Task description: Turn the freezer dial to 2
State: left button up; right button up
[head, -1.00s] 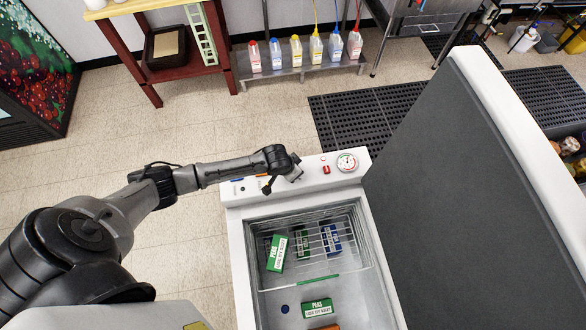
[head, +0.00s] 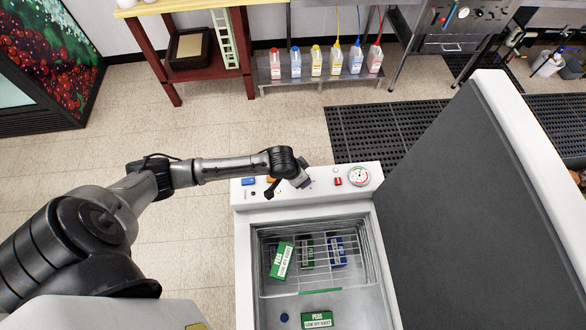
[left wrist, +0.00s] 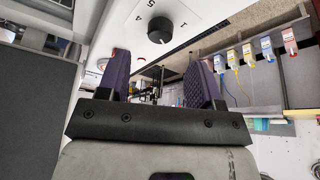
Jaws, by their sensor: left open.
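The freezer (head: 245,250) stands open with its control panel along the far edge. The black dial (left wrist: 160,30) shows in the left wrist view on a white plate with printed numbers; I make out 1, 4 and 5. My right gripper is out of view.
The panel also carries a round gauge (head: 359,176), a red switch (head: 338,182) and a blue label (head: 249,181). The raised lid (head: 450,200) stands to the right. A wire basket (head: 352,285) holds boxes inside the freezer. Floor at left is clear.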

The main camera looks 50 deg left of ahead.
pick_arm(q)
jog(key=v, duration=0.7)
jog(key=shift+r, duration=0.3)
jog(key=shift+s, duration=0.15)
